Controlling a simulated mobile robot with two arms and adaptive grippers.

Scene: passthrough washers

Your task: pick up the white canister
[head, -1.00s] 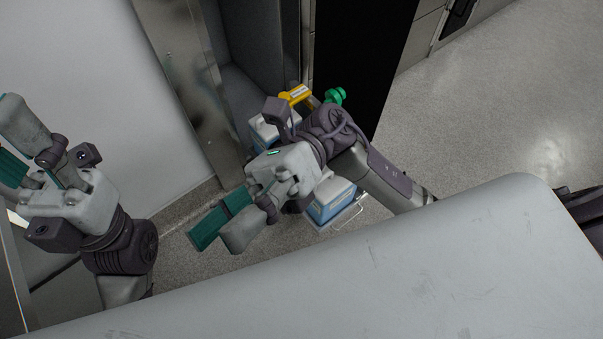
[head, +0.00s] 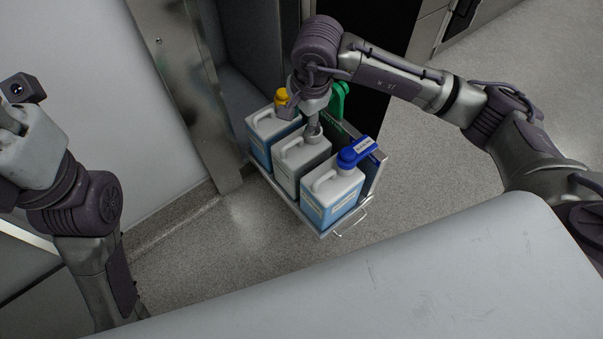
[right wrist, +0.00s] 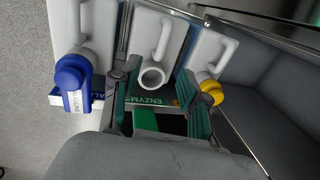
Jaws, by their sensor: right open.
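Three pale canisters stand in a row. The middle white canister (head: 301,157) has a handle and an open, uncapped mouth, which shows in the right wrist view (right wrist: 152,78). My right gripper (head: 312,130) points down at its top in the head view. In the right wrist view my right gripper (right wrist: 160,98) is open, its two teal-padded fingers apart near the mouth, with nothing held. Whether the fingers touch the canister cannot be told. My left gripper (head: 12,120) is at the left edge, its fingers mostly cut off by the frame.
A yellow-capped canister (head: 258,137) and a blue-capped canister (head: 330,198) flank the middle one closely on a metal pull-out tray (head: 291,203). A green part (head: 339,98) stands behind. Cabinet walls enclose the left and back. Floor is clear in front.

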